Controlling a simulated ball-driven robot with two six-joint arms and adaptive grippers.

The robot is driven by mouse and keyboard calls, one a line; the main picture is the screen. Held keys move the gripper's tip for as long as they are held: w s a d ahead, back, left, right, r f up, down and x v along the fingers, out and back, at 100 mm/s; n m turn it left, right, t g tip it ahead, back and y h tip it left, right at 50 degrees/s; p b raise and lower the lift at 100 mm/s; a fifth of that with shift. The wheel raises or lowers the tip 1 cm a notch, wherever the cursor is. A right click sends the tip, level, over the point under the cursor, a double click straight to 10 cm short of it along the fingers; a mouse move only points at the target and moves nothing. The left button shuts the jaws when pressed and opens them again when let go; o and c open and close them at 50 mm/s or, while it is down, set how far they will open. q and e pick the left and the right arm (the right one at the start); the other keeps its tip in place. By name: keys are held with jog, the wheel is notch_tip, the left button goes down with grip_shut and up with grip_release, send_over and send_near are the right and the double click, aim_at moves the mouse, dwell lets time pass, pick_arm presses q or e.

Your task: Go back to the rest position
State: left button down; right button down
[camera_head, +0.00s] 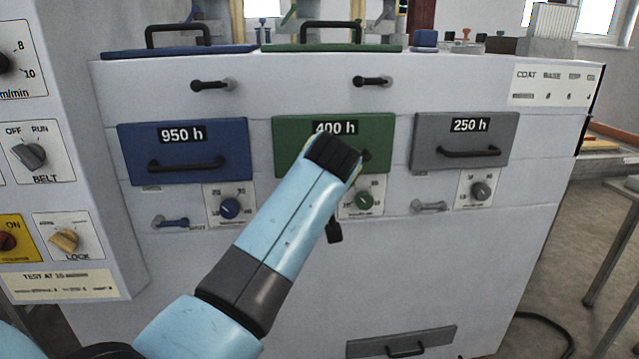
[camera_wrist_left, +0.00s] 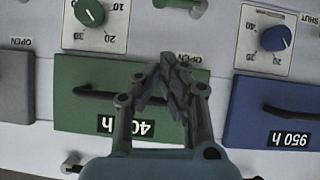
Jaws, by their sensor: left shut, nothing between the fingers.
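My left arm reaches in from the lower left in the head view, and its dark wrist end covers part of the green 400 h door (camera_head: 290,135). In the left wrist view, which is upside down, my left gripper (camera_wrist_left: 165,85) is shut and empty. It is in front of the same green door (camera_wrist_left: 75,125), over one end of the dark door handle (camera_wrist_left: 90,95). I cannot tell whether it touches the handle. The fingers are hidden or unclear in the head view. My right gripper is not in view.
The blue 950 h door (camera_head: 185,150) and grey 250 h door (camera_head: 465,135) flank the green door, each with a protruding handle. A control panel (camera_head: 55,190) with knobs stands at the left. Below the doors is a low drawer (camera_head: 400,343).

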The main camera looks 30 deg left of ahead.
pick_arm(q)
jog(key=shift+s+d+r, duration=0.3)
jog(key=shift+s+r, duration=0.05)
jog(key=shift+s, duration=0.15)
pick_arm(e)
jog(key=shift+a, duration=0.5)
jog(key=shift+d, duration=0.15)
